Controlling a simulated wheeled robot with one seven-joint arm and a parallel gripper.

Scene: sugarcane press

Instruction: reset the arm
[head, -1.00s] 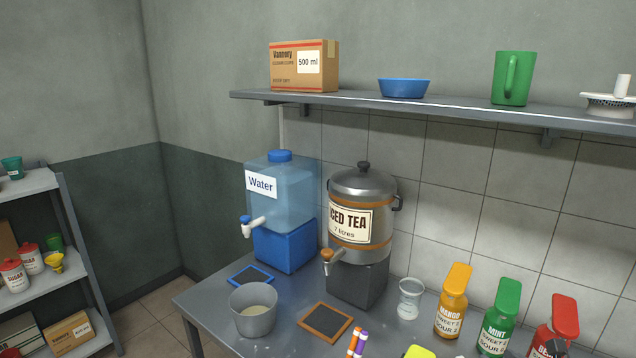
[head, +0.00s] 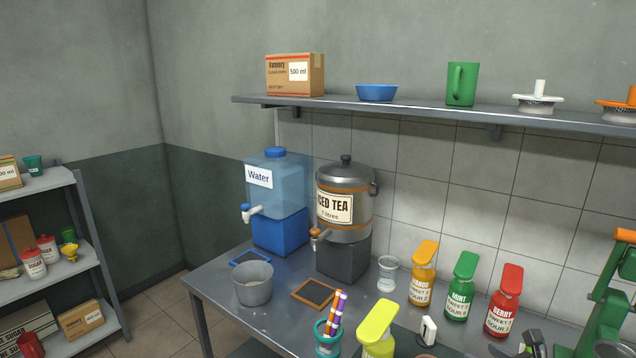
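A dark grey and black piece at the bottom edge of the head view, below the red berry bottle, looks like the top of my gripper (head: 530,344). Most of it is cut off by the frame, and its fingers cannot be made out. I cannot tell whether it is open or shut, or whether it holds anything. The rest of my arm is not clearly in view.
Near it stand the berry (head: 505,302), mint (head: 461,288) and mango (head: 423,275) bottles, a white-and-black item (head: 428,331) and a yellow-green bottle (head: 377,330). The green press (head: 608,295) is at right. Water (head: 279,190) and tea (head: 345,200) dispensers stand behind.

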